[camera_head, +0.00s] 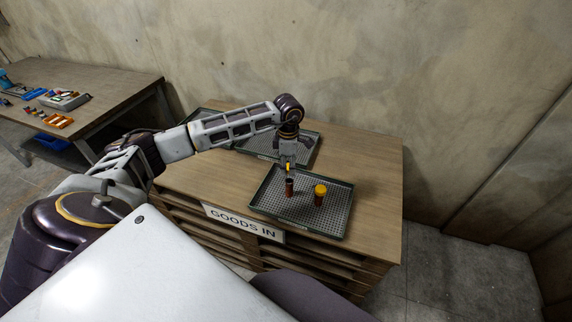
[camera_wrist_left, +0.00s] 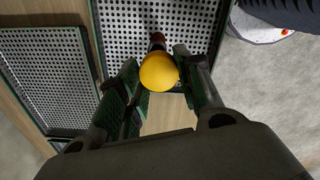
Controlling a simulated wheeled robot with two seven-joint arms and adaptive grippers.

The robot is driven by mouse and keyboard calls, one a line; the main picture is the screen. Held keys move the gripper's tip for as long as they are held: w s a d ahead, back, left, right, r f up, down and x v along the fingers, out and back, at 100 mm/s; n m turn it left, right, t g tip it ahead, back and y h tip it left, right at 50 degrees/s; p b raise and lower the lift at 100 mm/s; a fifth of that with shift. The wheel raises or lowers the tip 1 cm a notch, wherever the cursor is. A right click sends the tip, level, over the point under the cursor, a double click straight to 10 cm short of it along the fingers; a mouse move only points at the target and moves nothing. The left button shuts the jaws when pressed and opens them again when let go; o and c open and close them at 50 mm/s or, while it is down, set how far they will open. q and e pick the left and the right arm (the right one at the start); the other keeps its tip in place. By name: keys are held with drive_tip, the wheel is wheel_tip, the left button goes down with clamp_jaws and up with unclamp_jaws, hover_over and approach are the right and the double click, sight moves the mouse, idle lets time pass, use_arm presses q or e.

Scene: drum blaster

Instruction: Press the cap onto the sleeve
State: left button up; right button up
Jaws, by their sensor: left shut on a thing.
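My left gripper (camera_head: 288,168) points down over the near tray and is shut on a small yellow cap (camera_wrist_left: 159,71). An open brown sleeve (camera_head: 289,188) stands upright in the tray just below the gripper. The held cap is above it, with a small gap seeming to remain between them. In the left wrist view the cap sits between the fingertips (camera_wrist_left: 157,80) and hides most of a brown sleeve (camera_wrist_left: 157,42) behind it. A second brown sleeve (camera_head: 319,200) with a yellow cap (camera_head: 320,189) on top stands to the right. My right gripper is not in view.
The near perforated tray (camera_head: 335,225) lies on a wooden bench (camera_head: 375,165) marked GOODS IN. Another tray (camera_head: 300,152) lies behind it, partly hidden by my left arm. A side table (camera_head: 105,85) with small parts stands at the far left. The bench's right end is clear.

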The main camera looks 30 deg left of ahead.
use_arm(q)
drive_tip(key=shift+w+n, duration=0.2)
drive_tip(key=shift+n, duration=0.2)
drive_tip(key=shift+f, duration=0.1)
idle(0.3)
drive_tip(key=shift+f, duration=0.15)
